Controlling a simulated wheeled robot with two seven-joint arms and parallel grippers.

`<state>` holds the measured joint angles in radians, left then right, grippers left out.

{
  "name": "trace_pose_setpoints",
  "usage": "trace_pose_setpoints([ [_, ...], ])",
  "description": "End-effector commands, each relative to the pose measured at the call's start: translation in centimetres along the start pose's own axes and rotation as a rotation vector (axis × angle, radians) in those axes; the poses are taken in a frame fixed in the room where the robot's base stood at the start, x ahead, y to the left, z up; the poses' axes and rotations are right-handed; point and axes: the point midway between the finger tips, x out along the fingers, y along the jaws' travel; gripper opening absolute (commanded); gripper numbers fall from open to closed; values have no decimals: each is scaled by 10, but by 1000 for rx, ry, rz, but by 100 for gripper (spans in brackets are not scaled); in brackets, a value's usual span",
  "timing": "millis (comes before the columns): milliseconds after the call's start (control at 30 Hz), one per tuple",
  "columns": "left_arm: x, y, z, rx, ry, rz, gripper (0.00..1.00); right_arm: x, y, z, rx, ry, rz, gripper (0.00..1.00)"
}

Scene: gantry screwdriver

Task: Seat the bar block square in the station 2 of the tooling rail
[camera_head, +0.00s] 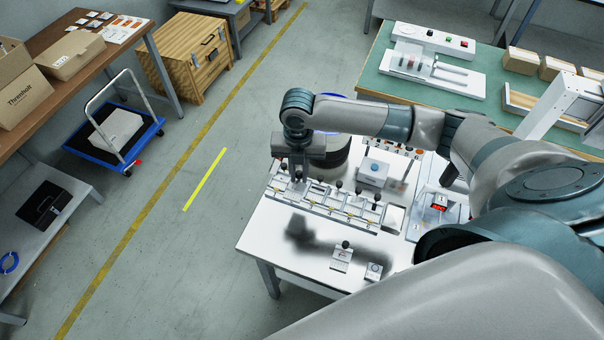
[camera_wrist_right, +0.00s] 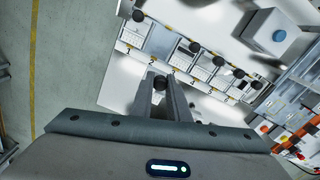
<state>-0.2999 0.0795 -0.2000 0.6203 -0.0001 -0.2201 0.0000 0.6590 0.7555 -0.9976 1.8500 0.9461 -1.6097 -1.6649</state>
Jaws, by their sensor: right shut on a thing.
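The tooling rail (camera_head: 337,211) is a pale strip of several stations on the white table, also seen in the wrist view (camera_wrist_right: 166,66). My right gripper (camera_head: 297,178) is over the rail's left part, pointing down. In the wrist view its two fingers (camera_wrist_right: 161,97) are closed around a black round knob, which I take as the bar block's (camera_wrist_right: 160,83). My left gripper is out of view.
Other black-knobbed blocks stand along the rail. A small knobbed block (camera_head: 341,259) and another small piece (camera_head: 374,271) lie on the table's front part. A blue-topped box (camera_head: 373,172) stands behind the rail, and a device with a red display (camera_head: 439,205) to the right.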

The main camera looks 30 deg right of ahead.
Motion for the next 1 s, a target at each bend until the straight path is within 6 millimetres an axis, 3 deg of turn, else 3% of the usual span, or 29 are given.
trace_pose_setpoints([
  [100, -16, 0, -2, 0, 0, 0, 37, -2, 0, 28, 8, -1, -1, 0],
  [333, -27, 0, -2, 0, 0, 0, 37, 4, -3, 61, 6, -4, -1, 0],
  [1000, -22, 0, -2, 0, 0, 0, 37, 12, -4, 68, 4, -4, -1, 0],
])
